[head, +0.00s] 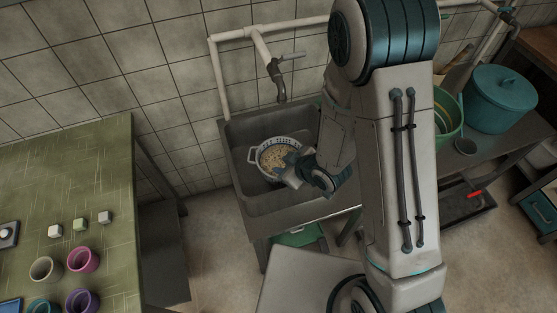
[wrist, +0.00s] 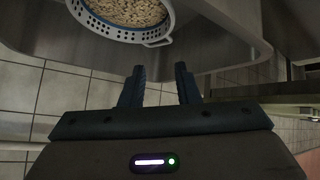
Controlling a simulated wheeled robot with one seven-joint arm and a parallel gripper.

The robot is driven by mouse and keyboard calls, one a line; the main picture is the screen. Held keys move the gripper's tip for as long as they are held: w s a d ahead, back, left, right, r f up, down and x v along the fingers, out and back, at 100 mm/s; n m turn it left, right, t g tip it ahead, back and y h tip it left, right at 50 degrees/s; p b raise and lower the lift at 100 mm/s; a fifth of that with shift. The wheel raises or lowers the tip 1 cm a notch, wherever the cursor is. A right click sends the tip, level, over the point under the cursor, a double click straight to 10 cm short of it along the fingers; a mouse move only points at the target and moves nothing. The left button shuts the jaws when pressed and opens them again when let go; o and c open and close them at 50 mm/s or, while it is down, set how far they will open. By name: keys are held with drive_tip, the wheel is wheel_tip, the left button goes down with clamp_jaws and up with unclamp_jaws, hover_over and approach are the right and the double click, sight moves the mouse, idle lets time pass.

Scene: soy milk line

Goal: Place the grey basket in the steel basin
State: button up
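The grey basket (head: 256,158), with a perforated rim and pale beans inside, is within the walls of the steel basin (head: 270,201), towards its back. It looks upright. My gripper (head: 287,168) is over the basin at the basket's right side in the head view and hides part of that side. In the wrist view, the basket (wrist: 168,27) is at the top, with a looped handle facing my gripper (wrist: 159,72). The two fingers are apart with nothing between them, and a gap shows between the fingertips and the handle.
A tap (head: 279,80) stands behind the basin. A green table (head: 105,165) with small cubes and cups is at the left. At the right, a bench holds a teal lidded pot (head: 496,102) and a green bucket (head: 449,118). A green container (head: 298,236) is under the basin.

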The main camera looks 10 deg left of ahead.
drive_tip(key=shift+s+d+r+p, duration=0.3)
drive_tip(key=shift+d+r+p, duration=0.15)
drive_tip(key=shift+r+p, duration=0.05)
drive_tip(key=w+d+r+m+t+h, duration=0.1)
drive_tip(key=w+d+r+m+h, duration=0.15)
drive_tip(key=d+r, duration=0.45)
drive_tip(key=w+d+r+m+h, duration=0.2)
drive_tip(key=d+r+m+h, duration=0.2)
drive_tip(key=d+r, duration=0.35)
drive_tip(key=s+d+r+m+g, duration=0.1)
drive_tip(key=s+d+r+m, duration=0.2)
drive_tip(key=s, duration=0.4)
drive_tip(key=s+d+r+m+g+h, duration=0.1)
drive_tip(key=s+d+r+m+g, duration=0.1)
drive_tip(key=s+d+r+m, duration=0.2)
drive_tip(key=s+d+r, duration=0.2)
drive_tip(key=s+r, duration=0.2)
drive_tip(key=shift+r, duration=0.2)
